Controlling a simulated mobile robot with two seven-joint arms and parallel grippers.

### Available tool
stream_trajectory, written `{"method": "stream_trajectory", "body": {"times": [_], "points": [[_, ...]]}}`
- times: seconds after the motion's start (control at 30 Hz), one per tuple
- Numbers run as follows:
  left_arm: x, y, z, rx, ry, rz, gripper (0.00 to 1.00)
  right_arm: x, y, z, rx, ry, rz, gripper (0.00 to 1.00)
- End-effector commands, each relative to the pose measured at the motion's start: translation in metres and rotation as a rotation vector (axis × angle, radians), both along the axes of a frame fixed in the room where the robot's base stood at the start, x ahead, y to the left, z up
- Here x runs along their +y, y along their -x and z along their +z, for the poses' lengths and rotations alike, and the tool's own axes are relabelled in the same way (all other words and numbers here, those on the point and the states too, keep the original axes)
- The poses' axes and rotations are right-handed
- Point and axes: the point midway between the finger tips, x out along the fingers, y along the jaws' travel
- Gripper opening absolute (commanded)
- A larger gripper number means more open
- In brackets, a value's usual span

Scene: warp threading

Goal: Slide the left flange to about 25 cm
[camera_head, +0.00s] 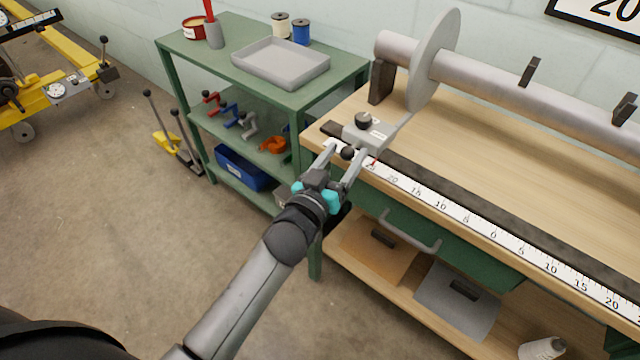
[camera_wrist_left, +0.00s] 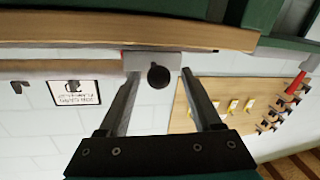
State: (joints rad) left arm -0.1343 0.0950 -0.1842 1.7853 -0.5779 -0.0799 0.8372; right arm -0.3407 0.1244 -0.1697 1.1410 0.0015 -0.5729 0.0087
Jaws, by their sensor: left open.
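The left flange (camera_head: 436,62) is a pale grey disc standing upright around the metal beam (camera_head: 500,82). Its grey slider block (camera_head: 370,134) sits on the dark rail at the left end of the bench, with a dark knob on top and a black ball knob (camera_wrist_left: 158,76) on its front. The red pointer (camera_head: 374,161) is close to the 25 mark of the white scale (camera_head: 437,203). My left gripper (camera_head: 345,156) is open at the block's front. In the left wrist view its fingers stand on both sides of the ball knob, with gaps visible. My right gripper is not in view.
A green shelf cart (camera_head: 345,66) with a grey tray (camera_head: 281,63) stands just left of the bench (camera_head: 480,160). A drawer handle (camera_head: 409,236) sticks out below the scale. The rail to the right of the block is clear.

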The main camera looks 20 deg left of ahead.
Motion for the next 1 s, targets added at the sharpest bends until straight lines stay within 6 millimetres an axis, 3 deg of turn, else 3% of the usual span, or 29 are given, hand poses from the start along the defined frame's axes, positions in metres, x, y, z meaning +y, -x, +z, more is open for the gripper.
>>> {"method": "stream_trajectory", "body": {"times": [0.6,0.8,1.0], "points": [[0.016,0.104,0.0,0.005,0.002,0.002,0.66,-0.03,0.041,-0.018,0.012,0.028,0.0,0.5],[0.02,0.127,0.0,0.003,0.002,0.003,0.66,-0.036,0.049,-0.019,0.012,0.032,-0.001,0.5],[0.021,0.136,0.001,0.0,0.0,0.002,0.66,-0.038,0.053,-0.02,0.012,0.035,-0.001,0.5]]}}
